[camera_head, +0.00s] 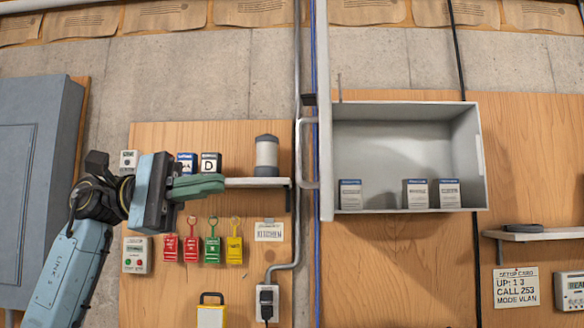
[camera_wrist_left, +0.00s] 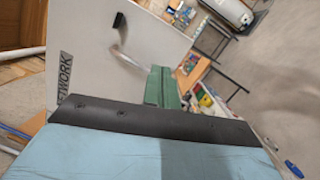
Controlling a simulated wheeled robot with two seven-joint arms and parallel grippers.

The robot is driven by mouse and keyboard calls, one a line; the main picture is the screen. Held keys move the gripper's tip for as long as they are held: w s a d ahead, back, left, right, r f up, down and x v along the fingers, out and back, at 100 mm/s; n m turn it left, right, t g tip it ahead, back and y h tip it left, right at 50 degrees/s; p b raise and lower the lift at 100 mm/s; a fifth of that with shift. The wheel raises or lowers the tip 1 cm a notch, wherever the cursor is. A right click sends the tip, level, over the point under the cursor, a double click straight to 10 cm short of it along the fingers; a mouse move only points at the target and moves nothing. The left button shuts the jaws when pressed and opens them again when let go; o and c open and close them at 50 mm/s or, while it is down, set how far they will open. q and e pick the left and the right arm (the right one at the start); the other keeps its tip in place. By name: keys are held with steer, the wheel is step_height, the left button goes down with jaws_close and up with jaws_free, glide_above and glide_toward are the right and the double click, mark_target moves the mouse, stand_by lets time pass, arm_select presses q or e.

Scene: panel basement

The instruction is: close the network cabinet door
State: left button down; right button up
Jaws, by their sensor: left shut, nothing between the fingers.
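The network cabinet (camera_head: 400,125) is an open grey box on the wooden wall board, with several small labelled boxes inside. Its door (camera_head: 325,120) stands wide open at the cabinet's left side and shows almost edge-on. A grey bar handle (camera_head: 303,155) sticks out to the left from the door. My left gripper (camera_head: 218,184) has green fingers, shut and empty, left of the handle in the picture and apart from it. In the left wrist view the door's face (camera_wrist_left: 90,40) with a NETWORK label shows beyond the green fingers (camera_wrist_left: 168,85). My right gripper is not in view.
A small shelf (camera_head: 255,183) with a grey-white canister (camera_head: 266,156) is behind the fingers. Several coloured tags (camera_head: 212,248) hang below. A grey conduit (camera_head: 297,80) runs beside the door. A large grey panel (camera_head: 35,180) is at the left; another shelf (camera_head: 535,235) is at right.

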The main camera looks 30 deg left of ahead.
arm_select(q)
steer(key=w+d+m+y+p, duration=0.1)
steer(key=d+p, duration=0.3)
steer(key=d, duration=0.9)
steer(key=shift+w+d+r+m+t+y, duration=0.15)
steer(key=shift+w+r+m+t+y, duration=0.25)
steer(key=shift+m, duration=0.3)
steer(key=shift+w, duration=0.1)
